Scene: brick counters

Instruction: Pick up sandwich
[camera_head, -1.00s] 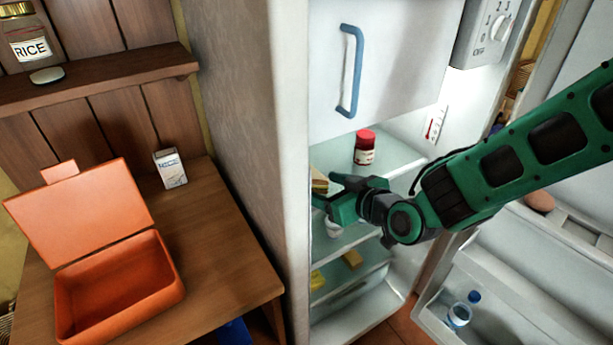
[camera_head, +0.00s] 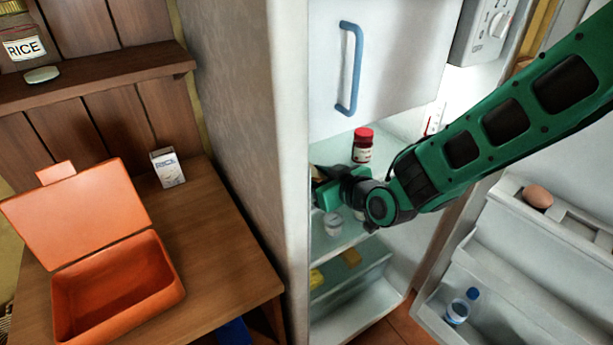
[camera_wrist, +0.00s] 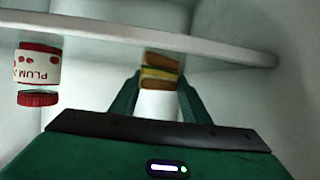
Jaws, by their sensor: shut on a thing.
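The sandwich (camera_wrist: 161,76), brown bread with a yellow-green filling, is between the two fingertips of my gripper (camera_wrist: 161,84) in the wrist view. My gripper is shut on it. In the head view, my gripper (camera_head: 328,188) is inside the open fridge at the left wall, over the upper glass shelf. There the sandwich (camera_head: 318,173) is mostly hidden by the gripper and the fridge's edge. I cannot tell whether the sandwich still touches the shelf.
A red-lidded jar (camera_head: 363,146) stands behind my gripper; its plum label shows in the wrist view (camera_wrist: 38,68).

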